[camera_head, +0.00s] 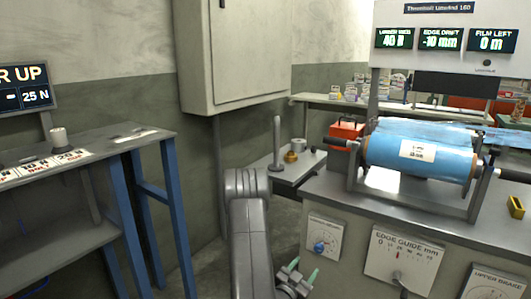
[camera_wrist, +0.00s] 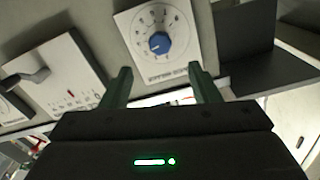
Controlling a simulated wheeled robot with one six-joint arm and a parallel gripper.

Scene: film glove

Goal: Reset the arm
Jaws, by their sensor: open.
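My gripper (camera_head: 297,275) is low in the head view, just in front of the machine cabinet and below its small dial panel. In the wrist view its two dark green fingers (camera_wrist: 160,87) stand apart with nothing between them. A blue knob (camera_wrist: 159,43) on a white dial panel shows just beyond the fingertips. The same blue knob (camera_head: 319,247) shows in the head view, above and right of the gripper. My grey arm rises in the middle of the head view and bends down to the gripper.
A blue film roll (camera_head: 420,152) sits in a cradle on the machine top. An edge guide panel (camera_head: 403,262) is on the cabinet front. A blue-legged bench (camera_head: 125,142) stands at left. A small side table (camera_head: 290,172) holds a post and tape rolls. Open floor lies between bench and machine.

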